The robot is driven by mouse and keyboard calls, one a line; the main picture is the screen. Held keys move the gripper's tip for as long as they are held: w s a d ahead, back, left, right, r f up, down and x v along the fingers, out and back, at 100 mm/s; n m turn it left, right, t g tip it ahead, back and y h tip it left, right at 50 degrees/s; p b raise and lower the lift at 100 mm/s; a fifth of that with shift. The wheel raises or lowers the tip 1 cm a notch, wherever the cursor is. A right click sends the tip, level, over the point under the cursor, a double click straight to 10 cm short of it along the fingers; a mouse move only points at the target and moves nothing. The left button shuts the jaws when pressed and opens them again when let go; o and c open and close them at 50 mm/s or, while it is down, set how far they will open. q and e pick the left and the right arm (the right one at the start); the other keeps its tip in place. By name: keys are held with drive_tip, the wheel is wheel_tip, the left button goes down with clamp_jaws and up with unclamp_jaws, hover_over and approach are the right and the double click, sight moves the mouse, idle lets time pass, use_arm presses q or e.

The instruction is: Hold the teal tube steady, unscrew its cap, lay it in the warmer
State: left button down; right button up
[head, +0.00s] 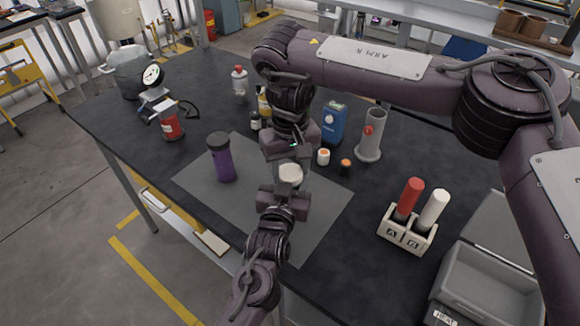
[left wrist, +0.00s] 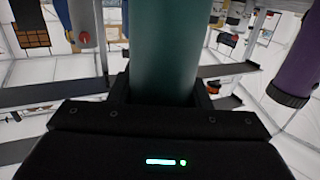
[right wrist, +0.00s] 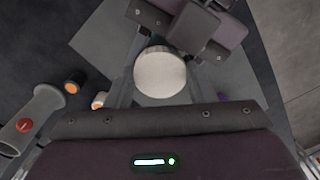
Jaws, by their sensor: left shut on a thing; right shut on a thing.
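The teal tube (left wrist: 165,50) stands between the fingers of my left gripper (head: 287,193), which is shut on it; in the head view the gripper hides most of the tube. Its round white cap (head: 290,175) faces up and also shows in the right wrist view (right wrist: 160,75). My right gripper (head: 291,158) is above, its fingers on both sides of the cap, shut on it. Whether the cap is still threaded on the tube cannot be told. The warmer, a grey box (head: 488,290) with its lid raised, stands at the lower right.
A purple bottle (head: 222,160) stands left on the grey mat (head: 318,212). A blue device (head: 333,122), a grey holder (head: 370,140) and small capped jars are behind my grippers.

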drive_tip(key=shift+n, duration=0.6)
drive_tip(key=o, duration=1.1)
drive_tip(key=shift+r, duration=2.35)
drive_tip(key=shift+c, duration=0.5)
wheel_tip(320, 180, up, 3)
drive_tip(key=m, duration=0.2)
drive_tip(key=shift+f+m, duration=0.15)
drive_tip(key=shift+m, duration=0.45)
drive_tip(key=shift+s+f, duration=0.1)
drive_tip(key=shift+f, duration=3.6)
